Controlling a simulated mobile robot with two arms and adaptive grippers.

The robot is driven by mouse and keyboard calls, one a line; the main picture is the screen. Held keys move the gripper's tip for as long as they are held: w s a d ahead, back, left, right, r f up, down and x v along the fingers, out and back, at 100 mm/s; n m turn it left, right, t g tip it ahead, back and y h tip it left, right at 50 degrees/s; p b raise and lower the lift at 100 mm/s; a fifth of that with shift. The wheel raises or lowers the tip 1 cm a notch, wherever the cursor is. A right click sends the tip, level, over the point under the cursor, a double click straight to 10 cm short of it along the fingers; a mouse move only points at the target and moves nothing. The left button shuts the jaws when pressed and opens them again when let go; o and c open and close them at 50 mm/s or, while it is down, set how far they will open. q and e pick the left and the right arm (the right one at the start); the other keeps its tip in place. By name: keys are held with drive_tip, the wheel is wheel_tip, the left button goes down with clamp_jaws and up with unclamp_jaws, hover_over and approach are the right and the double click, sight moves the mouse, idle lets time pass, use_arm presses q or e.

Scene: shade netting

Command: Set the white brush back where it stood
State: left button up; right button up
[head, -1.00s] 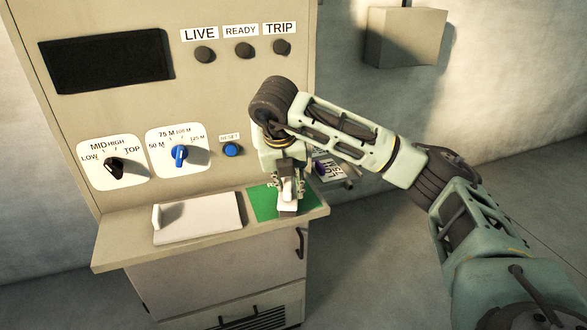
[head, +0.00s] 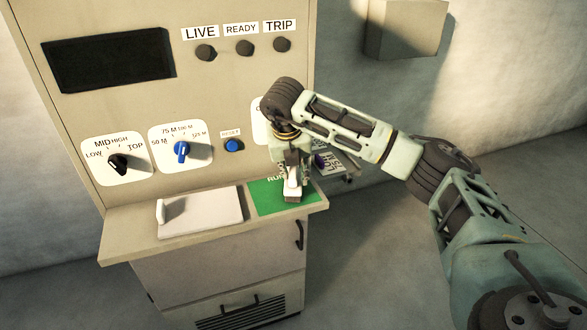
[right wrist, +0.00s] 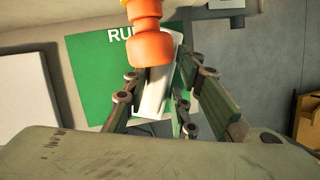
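My right gripper (head: 292,192) points down over the green mat (head: 265,207) at the right end of the console's ledge. Its fingers close on both sides of the white brush (head: 293,178). In the right wrist view the brush (right wrist: 157,92) is a pale, slightly tilted piece between the fingers (right wrist: 168,105), over the green mat (right wrist: 88,75) marked "RU…". An orange rounded part (right wrist: 150,48) overlaps its upper end there. Whether the brush touches the mat is hard to tell. My left gripper is out of view.
A white slab with a raised left edge (head: 205,217) lies left of the mat on the ledge (head: 130,243). Behind stand dials, a blue reset button (head: 233,145) and a dark screen (head: 108,62). A tilted sign (head: 330,165) hangs just right of the gripper.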

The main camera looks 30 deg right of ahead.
drive_tip(key=o, duration=0.4)
drive_tip(key=shift+c, duration=0.2)
drive_tip(key=shift+r, duration=0.1)
drive_tip(key=shift+r, duration=0.15)
drive_tip(key=b+v, duration=0.1)
drive_tip(key=v, duration=1)
drive_tip(key=shift+r+b, duration=0.35)
drive_tip(key=shift+b, duration=0.05)
drive_tip(key=shift+s, duration=0.1)
